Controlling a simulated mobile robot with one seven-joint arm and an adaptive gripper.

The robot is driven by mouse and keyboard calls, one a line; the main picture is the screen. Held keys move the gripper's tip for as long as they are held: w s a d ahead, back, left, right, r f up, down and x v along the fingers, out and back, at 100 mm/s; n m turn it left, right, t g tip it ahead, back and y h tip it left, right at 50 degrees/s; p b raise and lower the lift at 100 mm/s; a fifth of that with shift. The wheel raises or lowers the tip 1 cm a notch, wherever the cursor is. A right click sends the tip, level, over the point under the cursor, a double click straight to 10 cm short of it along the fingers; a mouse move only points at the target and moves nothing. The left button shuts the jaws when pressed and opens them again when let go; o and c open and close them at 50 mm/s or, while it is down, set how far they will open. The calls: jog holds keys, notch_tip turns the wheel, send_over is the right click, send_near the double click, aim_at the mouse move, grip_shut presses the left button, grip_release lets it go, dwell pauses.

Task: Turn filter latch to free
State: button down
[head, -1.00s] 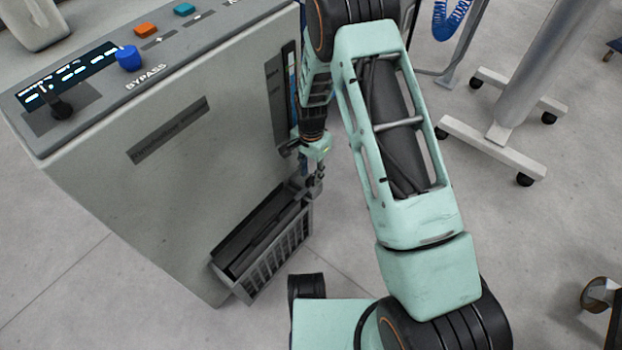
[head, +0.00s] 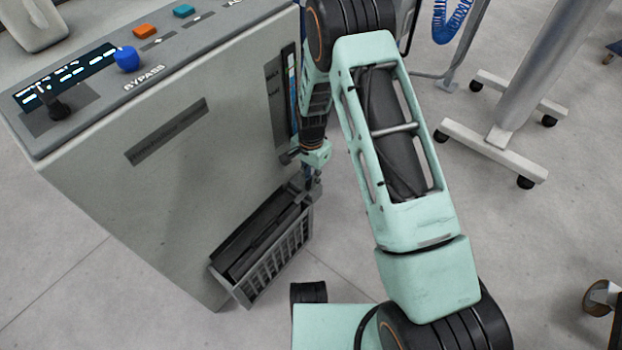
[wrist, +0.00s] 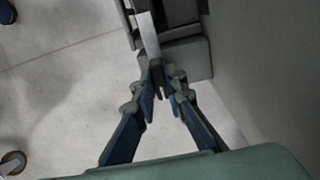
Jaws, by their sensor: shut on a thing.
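The filter housing (head: 268,262) is a grey slatted box with a dark open top, low on the front of the grey machine. My gripper (head: 312,180) is at its upper right corner, pointing down. In the wrist view my gripper (wrist: 160,84) has its two blue-grey fingers closing on a narrow grey piece, which seems to be the filter latch (wrist: 150,40). The fingertips hide its end. In the head view the latch is too small and covered to make out, so its angle cannot be told.
The grey machine (head: 120,190) stands left of my arm, with a blue knob (head: 127,59), an orange button (head: 145,32) and a teal button (head: 184,10) on top. A wheeled stand (head: 490,145) is at the right. The floor between is clear.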

jog(key=shift+n, duration=0.3)
jog(key=n, duration=0.5)
jog(key=shift+n, duration=0.3)
jog(key=n, duration=1.1)
jog(key=shift+n, duration=0.3)
dwell(0.3)
jog(key=c, duration=2)
grip_release()
jog(key=shift+o, duration=0.2)
